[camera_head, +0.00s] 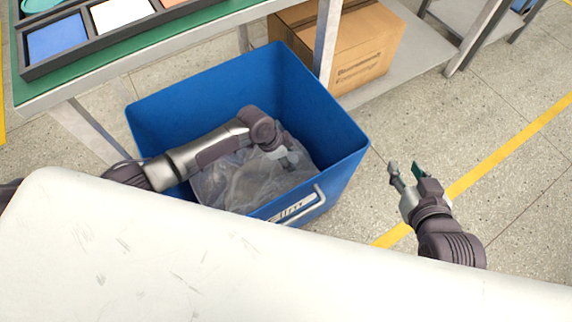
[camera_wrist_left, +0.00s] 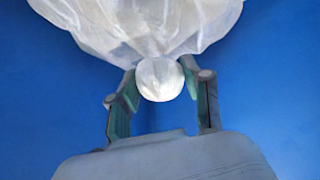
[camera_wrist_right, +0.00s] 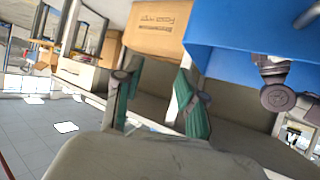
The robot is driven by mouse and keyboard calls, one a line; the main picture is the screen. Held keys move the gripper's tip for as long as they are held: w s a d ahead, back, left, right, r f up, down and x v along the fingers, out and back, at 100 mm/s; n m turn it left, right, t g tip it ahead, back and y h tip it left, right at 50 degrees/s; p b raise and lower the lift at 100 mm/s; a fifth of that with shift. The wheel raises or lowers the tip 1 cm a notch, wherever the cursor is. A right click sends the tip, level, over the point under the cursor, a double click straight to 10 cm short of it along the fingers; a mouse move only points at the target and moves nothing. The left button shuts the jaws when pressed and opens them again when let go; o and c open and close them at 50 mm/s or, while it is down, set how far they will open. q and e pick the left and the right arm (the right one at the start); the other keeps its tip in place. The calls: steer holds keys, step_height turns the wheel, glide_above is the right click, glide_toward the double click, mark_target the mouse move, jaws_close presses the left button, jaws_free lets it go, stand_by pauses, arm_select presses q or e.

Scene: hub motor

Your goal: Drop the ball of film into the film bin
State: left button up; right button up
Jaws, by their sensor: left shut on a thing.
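The film bin (camera_head: 185,103) is a blue open box on the floor, with a white label and a handle on its near side. My left arm reaches over its left rim, and my left gripper (camera_head: 287,158) is inside the bin. In the left wrist view, my left gripper (camera_wrist_left: 162,98) is shut on the ball of film (camera_wrist_left: 150,25), a whitish translucent crumpled bundle, at its small round knob. Blue bin wall fills the background there. In the head view greyish film (camera_head: 235,182) shows beneath the arm. My right gripper (camera_head: 404,172) is open and empty, right of the bin.
A white surface (camera_head: 150,255) lies in front. Floor to the right is clear.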

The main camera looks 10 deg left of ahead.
arm_select(q)
steer(key=shift+f, duration=0.7)
step_height(320, 180, down, 3)
steer(key=shift+f+b, duration=0.1)
steer(key=shift+b, duration=0.8)
arm_select(e)
steer(key=w+a+r+t+y, duration=0.1)
steer(key=w+a+r+t, duration=0.1)
steer(key=r+t, duration=0.3)
steer(key=shift+w+r+t+y, duration=0.3)
steer(key=shift+w+r, duration=0.35)
steer(key=shift+r, duration=0.9)
steer(key=shift+r, duration=0.1)
arm_select(q)
steer(key=shift+f, duration=0.1)
steer(key=o, duration=0.7)
steer(key=shift+o, duration=0.2)
arm_select(e)
steer(key=shift+a+r, duration=0.1)
steer(key=shift+r, duration=0.1)
